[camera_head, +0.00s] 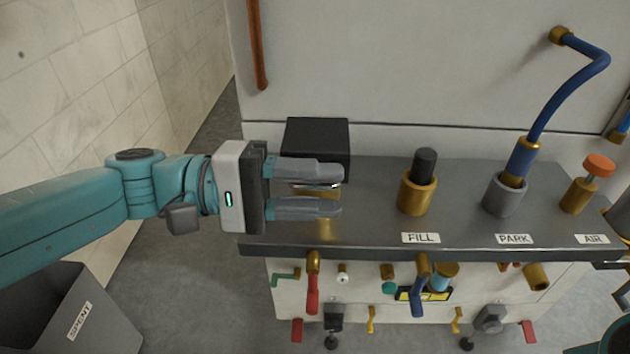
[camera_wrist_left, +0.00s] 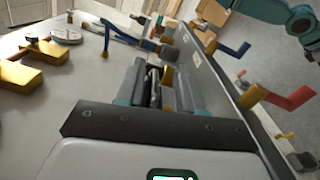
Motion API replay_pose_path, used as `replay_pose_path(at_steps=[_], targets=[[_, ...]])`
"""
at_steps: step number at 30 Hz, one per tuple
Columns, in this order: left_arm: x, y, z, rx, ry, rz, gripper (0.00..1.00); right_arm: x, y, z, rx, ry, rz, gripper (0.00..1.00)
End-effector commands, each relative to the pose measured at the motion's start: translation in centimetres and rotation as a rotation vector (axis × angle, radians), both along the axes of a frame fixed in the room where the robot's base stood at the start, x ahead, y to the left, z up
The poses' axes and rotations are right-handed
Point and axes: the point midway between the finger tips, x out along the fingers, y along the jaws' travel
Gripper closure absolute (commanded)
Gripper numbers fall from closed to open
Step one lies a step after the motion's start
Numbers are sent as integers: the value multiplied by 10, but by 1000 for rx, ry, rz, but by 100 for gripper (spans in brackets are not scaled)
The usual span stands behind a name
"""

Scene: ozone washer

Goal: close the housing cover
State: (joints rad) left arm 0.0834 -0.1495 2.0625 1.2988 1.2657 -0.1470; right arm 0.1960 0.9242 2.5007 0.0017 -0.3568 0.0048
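A black box-like cover (camera_head: 316,140) stands at the back left of the grey bench top, above and behind a brass part (camera_head: 302,190); I take it for the housing cover. My left gripper (camera_head: 338,197) is over the brass part, pointing right, its upper finger just in front of the box. Its two fingers are apart with a narrow gap. In the left wrist view the fingers (camera_wrist_left: 158,66) also show a gap, with dark and light narrow shapes seen between them. The fingers hide most of the brass part, and contact with the cover cannot be told.
On the bench top (camera_head: 370,235) stand a brass socket with a black plug (camera_head: 424,165) at FILL, a grey socket with a blue hose (camera_head: 508,190) at PARK, and an orange-capped valve (camera_head: 597,168) at AIR. A red lever (camera_head: 312,290) hangs below the front edge. A grey SPENT bin (camera_head: 50,320) is lower left.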

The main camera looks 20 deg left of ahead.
Motion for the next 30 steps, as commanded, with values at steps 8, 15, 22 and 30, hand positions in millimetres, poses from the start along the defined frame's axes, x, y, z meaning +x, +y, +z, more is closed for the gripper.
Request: replay_pose_path(at_steps=[8,15,22,30], targets=[[0,1,3,-3,-6,2,64,0,0,0,0,0,0,46],[0,6,4,-4,-7,5,64,0,0,2,0,1,1,46],[-11,49,6,-3,-6,13,64,-2,2,10,2,4,7,46],[-31,115,5,-4,-1,11,64,-5,4,22,4,8,17,46]])
